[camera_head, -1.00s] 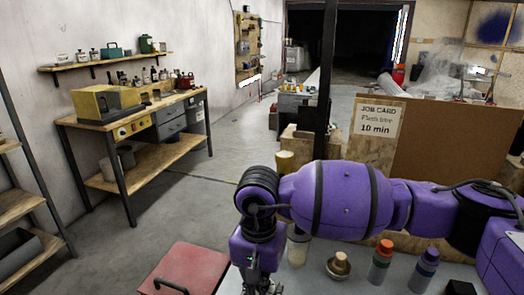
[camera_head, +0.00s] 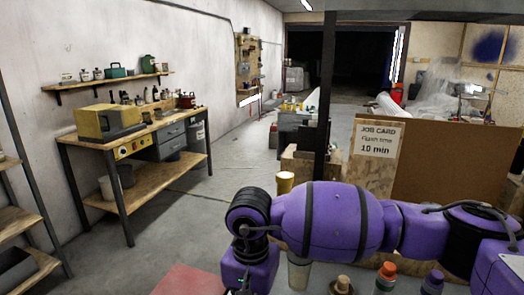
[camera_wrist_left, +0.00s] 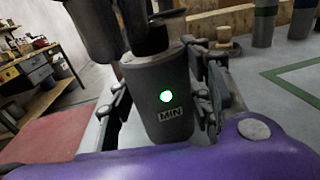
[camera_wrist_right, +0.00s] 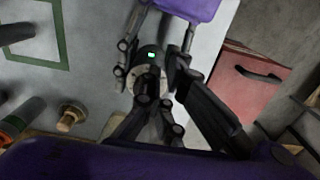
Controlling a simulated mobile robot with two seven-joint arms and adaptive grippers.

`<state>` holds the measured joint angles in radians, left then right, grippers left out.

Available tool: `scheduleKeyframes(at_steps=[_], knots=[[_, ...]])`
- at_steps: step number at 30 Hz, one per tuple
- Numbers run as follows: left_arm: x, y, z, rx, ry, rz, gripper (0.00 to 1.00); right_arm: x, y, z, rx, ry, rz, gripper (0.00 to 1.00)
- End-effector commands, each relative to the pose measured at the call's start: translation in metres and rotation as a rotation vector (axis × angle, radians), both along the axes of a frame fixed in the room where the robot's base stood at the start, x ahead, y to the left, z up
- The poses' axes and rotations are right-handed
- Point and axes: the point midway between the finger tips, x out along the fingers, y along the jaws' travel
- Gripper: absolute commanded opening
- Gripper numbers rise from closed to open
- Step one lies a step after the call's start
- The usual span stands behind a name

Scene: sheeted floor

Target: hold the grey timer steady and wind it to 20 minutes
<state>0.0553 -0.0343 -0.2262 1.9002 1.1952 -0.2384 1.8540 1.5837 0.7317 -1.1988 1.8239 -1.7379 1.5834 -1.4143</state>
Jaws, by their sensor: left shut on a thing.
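The right wrist view shows the timer's pale dial rim (camera_wrist_right: 162,101) and green light from above; the dial's reading is too small to tell. My right gripper (camera_wrist_right: 163,75) is over the timer's top, its dark fingers partly covering the dark knob. I cannot tell whether they touch it. In the head view, the timer and both fingertip pairs are out of frame.
A job card (camera_head: 377,141) on a board reads "10 min". A red case (camera_wrist_right: 250,85) lies beside the bench. A green outline (camera_wrist_right: 40,62) marks bare bench top.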

Motion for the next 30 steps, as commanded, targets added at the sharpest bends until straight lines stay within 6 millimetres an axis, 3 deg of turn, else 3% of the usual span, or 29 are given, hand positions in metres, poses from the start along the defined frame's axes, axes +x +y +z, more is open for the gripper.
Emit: scheduleKeyframes(at_steps=[8, 24, 30], knots=[[-0.001, -0.001, -0.003, 0.0, 0.005, -0.004, 0.15, -0.005, 0.005, 0.002, 0.001, 0.001, 0.001, 0.0], [-0.001, -0.001, -0.003, 0.0, 0.007, -0.004, 0.15, -0.005, 0.004, 0.058, 0.001, 0.001, 0.001, 0.0], [-0.001, -0.001, -0.003, 0.0, 0.007, -0.004, 0.15, -0.005, 0.004, 0.06, 0.001, 0.002, 0.001, 0.0]])
